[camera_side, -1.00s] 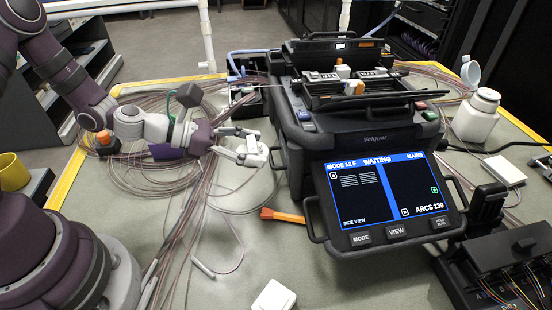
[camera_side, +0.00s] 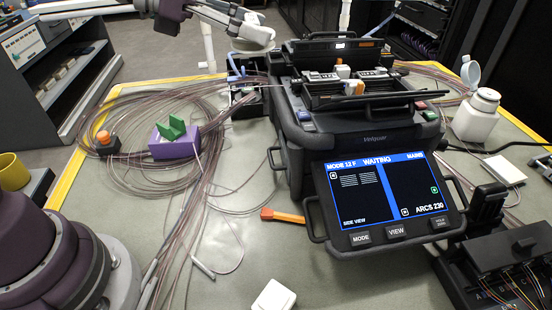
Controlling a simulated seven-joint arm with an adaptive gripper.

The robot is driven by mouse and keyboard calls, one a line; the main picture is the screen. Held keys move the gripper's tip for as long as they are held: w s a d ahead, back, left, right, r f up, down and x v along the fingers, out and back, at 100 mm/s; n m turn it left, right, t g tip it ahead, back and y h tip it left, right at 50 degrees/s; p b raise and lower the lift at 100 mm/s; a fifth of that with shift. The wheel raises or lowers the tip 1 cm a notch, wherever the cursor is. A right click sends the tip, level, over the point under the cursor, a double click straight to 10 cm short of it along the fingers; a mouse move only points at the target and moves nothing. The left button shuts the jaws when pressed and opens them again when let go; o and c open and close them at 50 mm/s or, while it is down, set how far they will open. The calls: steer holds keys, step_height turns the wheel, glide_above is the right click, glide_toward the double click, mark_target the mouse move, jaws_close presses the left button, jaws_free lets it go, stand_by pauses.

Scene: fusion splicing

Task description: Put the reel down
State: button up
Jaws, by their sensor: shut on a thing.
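Loose coils of thin brownish fibre (camera_side: 125,180) lie on the left of the grey-green mat.
The black splicer (camera_side: 335,140), its screen reading WAITING, stands mid-table. A purple box with green pieces (camera_side: 174,146) sits among the coils. An orange-tipped tool (camera_side: 282,215) and white block (camera_side: 273,298) lie in front. A white bottle (camera_side: 476,118) stands right.

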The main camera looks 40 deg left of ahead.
steer(key=d+f+m+g+h, duration=0.1)
steer(key=d, duration=0.5)
steer(key=r+m+g+h, duration=0.1)
steer(key=m+g+h, duration=0.1)
steer(key=m+g, duration=0.1)
glide_above(384, 310)
steer(key=s, duration=0.1)
steer(key=f, duration=2.7)
steer(key=shift+s+a+f, duration=0.1)
steer(key=shift+a+f, duration=0.1)
steer(key=shift+f, duration=0.05)
steer(key=o, duration=1.2)
steer(key=shift+f, duration=0.1)
steer(key=shift+c, duration=0.2)
